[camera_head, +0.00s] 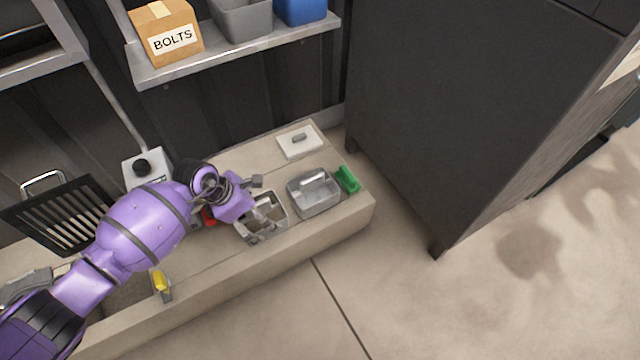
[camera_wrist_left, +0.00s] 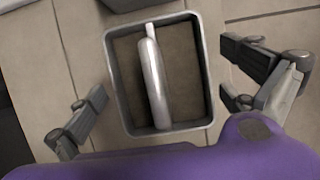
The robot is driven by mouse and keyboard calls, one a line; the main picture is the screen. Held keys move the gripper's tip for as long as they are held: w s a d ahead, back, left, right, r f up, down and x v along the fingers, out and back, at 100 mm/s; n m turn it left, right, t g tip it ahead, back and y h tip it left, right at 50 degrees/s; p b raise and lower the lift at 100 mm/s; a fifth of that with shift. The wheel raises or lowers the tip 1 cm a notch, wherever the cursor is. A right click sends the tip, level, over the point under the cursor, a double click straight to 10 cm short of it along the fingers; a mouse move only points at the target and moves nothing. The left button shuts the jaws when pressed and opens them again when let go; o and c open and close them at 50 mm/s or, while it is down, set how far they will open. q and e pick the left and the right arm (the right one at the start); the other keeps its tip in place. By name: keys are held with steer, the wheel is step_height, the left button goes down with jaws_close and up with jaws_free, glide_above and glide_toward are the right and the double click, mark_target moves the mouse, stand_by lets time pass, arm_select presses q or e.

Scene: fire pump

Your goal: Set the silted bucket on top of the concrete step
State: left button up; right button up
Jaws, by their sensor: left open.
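A grey metal bucket with brown material inside, which looks like the silted bucket (camera_head: 262,217), sits on the long, pale concrete step (camera_head: 330,222), near its front edge. My left gripper (camera_head: 256,210) is open above this bucket, its fingers apart on opposite sides. In the left wrist view, the bucket (camera_wrist_left: 203,75) lies between the open fingers, and its pale handle (camera_wrist_left: 153,80) arches across the middle. I cannot tell whether the fingers touch it. A second grey bucket (camera_head: 315,195) stands just to the right. My right gripper is not in view.
A green object (camera_head: 347,179) stands at the step's right end, and a white plate (camera_head: 300,140) lies behind. A black grate (camera_head: 62,215) and a yellow-handled tool (camera_head: 161,284) are left. A shelf (camera_head: 235,50) hangs above; a dark cabinet (camera_head: 440,110) stands right.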

arm_select(q)
steer(key=p+v, duration=0.4)
steer(key=v, duration=0.6)
steer(key=shift+s+a+r, duration=0.1)
steer(key=shift+s+r, duration=0.05)
steer(key=shift+r, duration=0.2)
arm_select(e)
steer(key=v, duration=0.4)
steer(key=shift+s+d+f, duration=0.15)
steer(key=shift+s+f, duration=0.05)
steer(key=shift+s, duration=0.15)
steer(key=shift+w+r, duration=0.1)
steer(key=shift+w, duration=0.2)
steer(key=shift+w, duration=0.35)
arm_select(q)
steer(key=shift+w+r, duration=0.1)
steer(key=shift+w, duration=0.1)
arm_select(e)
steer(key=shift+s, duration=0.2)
